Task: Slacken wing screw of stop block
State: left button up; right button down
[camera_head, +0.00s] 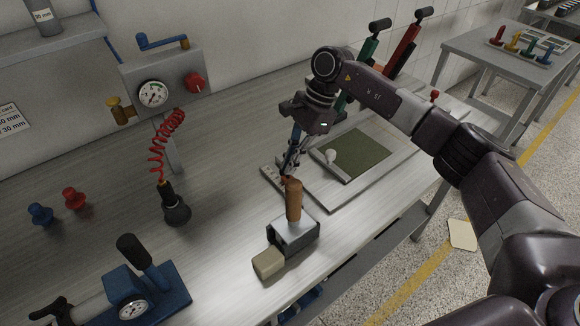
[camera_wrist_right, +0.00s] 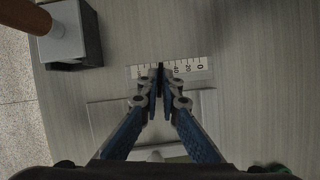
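My right gripper (camera_head: 288,174) points down at the left edge of the grey fixture plate, over a pale scale strip (camera_head: 270,174). In the right wrist view its fingertips (camera_wrist_right: 160,72) are close together with a narrow gap, over the scale (camera_wrist_right: 195,68) marked 0, 20 and 40. A small dark bit shows between the tips; I cannot tell whether they grip it. A small reddish-brown bit shows by the tips in the head view. The stop block and wing screw are not clearly visible, largely hidden by the fingers. My left gripper is out of view.
A wooden-handled grey block (camera_head: 294,232) stands close in front of the gripper, with a beige block (camera_head: 268,263) beside it. A plate with a green pad (camera_head: 358,155) lies to the right.

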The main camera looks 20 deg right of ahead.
jog(key=c, duration=2.2)
grip_release()
jog(key=shift+o, duration=0.2)
jog(key=shift+r, duration=0.1)
jog(key=v, duration=1.2)
